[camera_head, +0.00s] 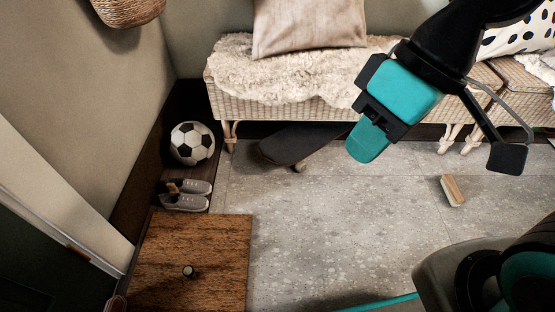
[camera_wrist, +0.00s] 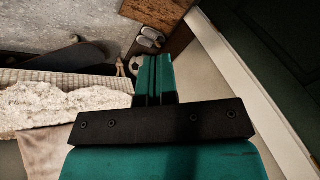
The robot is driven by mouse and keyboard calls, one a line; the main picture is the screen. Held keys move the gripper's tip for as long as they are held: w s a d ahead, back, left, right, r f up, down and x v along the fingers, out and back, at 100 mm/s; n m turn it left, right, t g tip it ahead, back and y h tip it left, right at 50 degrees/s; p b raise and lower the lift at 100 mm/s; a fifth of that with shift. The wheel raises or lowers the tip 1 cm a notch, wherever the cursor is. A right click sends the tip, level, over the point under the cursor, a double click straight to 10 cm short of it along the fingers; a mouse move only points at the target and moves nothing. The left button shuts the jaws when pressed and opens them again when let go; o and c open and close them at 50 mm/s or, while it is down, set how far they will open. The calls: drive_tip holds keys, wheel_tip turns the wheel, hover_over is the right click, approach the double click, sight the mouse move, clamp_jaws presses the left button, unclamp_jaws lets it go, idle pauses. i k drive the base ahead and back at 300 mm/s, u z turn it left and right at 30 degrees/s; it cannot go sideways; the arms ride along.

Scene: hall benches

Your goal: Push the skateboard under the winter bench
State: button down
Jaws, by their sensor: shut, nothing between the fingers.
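The dark skateboard (camera_head: 295,146) lies on the grey floor at the front edge of the wicker bench (camera_head: 290,113), which carries a cream fleece. Its left end and a wheel show in front of the bench; its far side is under the bench's shadow and its right end is hidden behind my gripper. In the wrist view the skateboard (camera_wrist: 72,57) lies along the bench front. My gripper (camera_head: 366,144) is shut and empty, pointing down in front of the bench, right of the skateboard's visible part. Its closed teal fingers also show in the wrist view (camera_wrist: 154,72). I cannot tell whether they touch the board.
A football (camera_head: 192,143) and grey shoes (camera_head: 187,196) stand at the left wall. A brown square surface (camera_head: 215,240) with a small dark object lies front left. A small wooden-backed block (camera_head: 453,190) lies on the floor at right. The middle floor is clear.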

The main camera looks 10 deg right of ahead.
sight(290, 145)
drive_tip(key=k, duration=1.15)
drive_tip(key=u, duration=0.6)
drive_tip(key=i, duration=0.45)
drive_tip(key=u, duration=0.8)
drive_tip(key=i, duration=0.7)
drive_tip(key=z, duration=0.5)
drive_tip(key=i, duration=0.7)
drive_tip(key=z, duration=0.7)
